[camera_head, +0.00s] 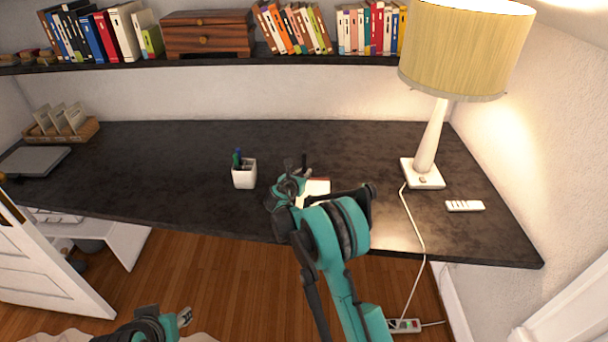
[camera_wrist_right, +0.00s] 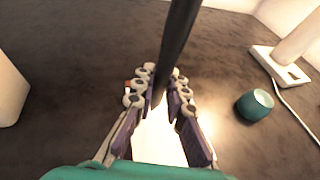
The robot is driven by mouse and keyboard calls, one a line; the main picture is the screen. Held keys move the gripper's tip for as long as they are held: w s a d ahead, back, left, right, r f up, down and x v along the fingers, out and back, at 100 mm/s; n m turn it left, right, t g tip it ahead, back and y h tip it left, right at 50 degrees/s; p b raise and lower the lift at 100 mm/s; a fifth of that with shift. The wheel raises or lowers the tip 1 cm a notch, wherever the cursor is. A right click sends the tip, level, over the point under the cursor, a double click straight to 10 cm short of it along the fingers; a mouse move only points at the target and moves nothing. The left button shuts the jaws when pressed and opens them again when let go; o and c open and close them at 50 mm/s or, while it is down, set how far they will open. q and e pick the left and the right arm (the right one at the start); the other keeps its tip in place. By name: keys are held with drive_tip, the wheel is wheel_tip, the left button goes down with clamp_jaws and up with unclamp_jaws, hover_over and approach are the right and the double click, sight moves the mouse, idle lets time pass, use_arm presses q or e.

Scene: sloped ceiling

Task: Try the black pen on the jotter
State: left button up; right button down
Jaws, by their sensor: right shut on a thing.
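The black pen (camera_wrist_right: 178,40) is held between the fingers of my right gripper (camera_wrist_right: 160,98) in the right wrist view. In the head view the pen (camera_head: 304,160) stands up as a short dark stick above my right gripper (camera_head: 300,178). The pale jotter (camera_head: 317,188) lies on the desk beside and below this gripper, partly hidden by my arm. In the wrist view the jotter (camera_wrist_right: 158,140) is bright below the fingers. I cannot tell whether the pen touches it. My left gripper (camera_head: 184,317) is low at the bottom left, its opening unclear.
A white pen cup (camera_head: 245,176) with pens stands left of the right gripper. A small teal round thing (camera_wrist_right: 255,105) stands right of the jotter. A lamp (camera_head: 424,174), its cord and a white remote (camera_head: 465,205) are on the right. The desk's middle left is clear.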

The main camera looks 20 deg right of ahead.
drive_tip(key=shift+f+b, duration=1.65)
drive_tip(key=shift+f, duration=0.6)
drive_tip(key=shift+d, duration=0.15)
drive_tip(key=shift+s+d+b, duration=0.15)
drive_tip(key=shift+s+d, duration=0.15)
drive_tip(key=shift+d, duration=0.6)
drive_tip(key=shift+s+d+b, duration=0.1)
drive_tip(key=shift+s+d, duration=0.2)
drive_tip(key=shift+d, duration=0.6)
drive_tip(key=shift+s+d+b, duration=0.15)
drive_tip(key=shift+s+d, duration=0.15)
drive_tip(key=shift+d, duration=0.6)
wheel_tip(320, 180, up, 6)
drive_tip(key=p, duration=0.3)
drive_tip(key=shift+s+a, duration=0.1)
